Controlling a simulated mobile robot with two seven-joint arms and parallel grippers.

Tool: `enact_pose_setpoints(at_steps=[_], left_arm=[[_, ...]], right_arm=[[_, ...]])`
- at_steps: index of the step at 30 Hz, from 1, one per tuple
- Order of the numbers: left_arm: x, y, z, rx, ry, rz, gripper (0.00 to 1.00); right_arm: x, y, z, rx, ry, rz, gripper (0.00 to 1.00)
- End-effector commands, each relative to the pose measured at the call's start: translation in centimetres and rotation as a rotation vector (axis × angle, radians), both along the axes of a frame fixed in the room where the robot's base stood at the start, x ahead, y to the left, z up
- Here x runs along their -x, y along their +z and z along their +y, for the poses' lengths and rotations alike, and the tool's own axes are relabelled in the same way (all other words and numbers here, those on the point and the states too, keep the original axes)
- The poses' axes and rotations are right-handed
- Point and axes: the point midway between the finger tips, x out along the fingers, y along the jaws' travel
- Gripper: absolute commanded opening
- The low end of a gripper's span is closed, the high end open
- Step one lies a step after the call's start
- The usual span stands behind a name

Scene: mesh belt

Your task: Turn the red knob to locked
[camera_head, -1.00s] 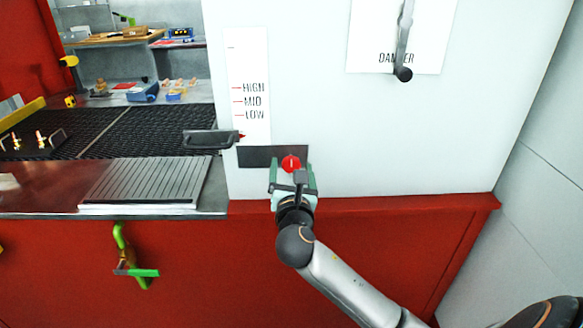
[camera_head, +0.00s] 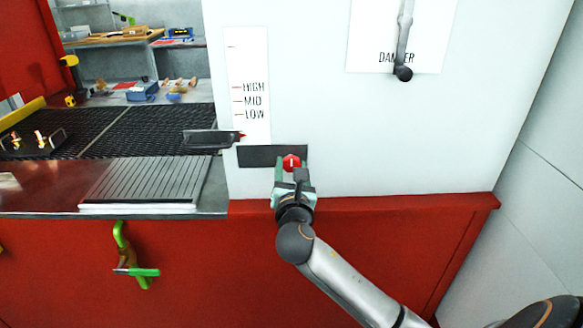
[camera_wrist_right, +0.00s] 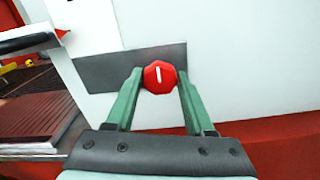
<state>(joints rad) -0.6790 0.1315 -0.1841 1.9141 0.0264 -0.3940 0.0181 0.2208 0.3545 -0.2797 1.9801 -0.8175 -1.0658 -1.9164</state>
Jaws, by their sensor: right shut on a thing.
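The red knob (camera_head: 291,162) sits on a dark plate (camera_head: 256,156) low on the white wall panel. In the right wrist view the knob (camera_wrist_right: 159,77) is a faceted red disc with a white line, close to upright in that picture and leaning slightly. No locked mark is legible on the plate. My right gripper (camera_head: 292,173) is at the knob, and in the right wrist view its two green fingers (camera_wrist_right: 158,86) are shut on the knob's left and right sides. My left gripper is not in view.
A black slider handle (camera_head: 208,138) sticks out left of the plate, beside the HIGH/MID/LOW scale (camera_head: 250,70). A lever (camera_head: 403,72) hangs on the DANGER plate above right. A red ledge (camera_head: 400,203) runs below. The mesh belt (camera_head: 140,130) lies left.

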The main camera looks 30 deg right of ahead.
Motion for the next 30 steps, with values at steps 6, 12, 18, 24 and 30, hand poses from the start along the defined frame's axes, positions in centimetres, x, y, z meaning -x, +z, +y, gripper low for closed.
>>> enact_pose_setpoints(at_steps=[6,12,18,24,30], left_arm=[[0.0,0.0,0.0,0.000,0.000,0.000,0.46],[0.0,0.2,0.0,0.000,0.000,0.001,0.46],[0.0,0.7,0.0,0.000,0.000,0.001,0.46],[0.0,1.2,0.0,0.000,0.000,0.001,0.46],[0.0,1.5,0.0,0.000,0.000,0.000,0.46]], right_arm=[[0.0,-0.1,0.0,-0.001,-0.002,0.001,0.00],[0.0,0.0,0.0,-0.025,-0.001,-0.013,0.00],[0.0,0.0,0.0,-0.110,-0.001,-0.063,0.00],[0.0,0.0,0.0,-0.250,-0.001,-0.149,0.00],[0.0,-0.1,0.0,-0.413,-0.001,-0.249,0.00]])
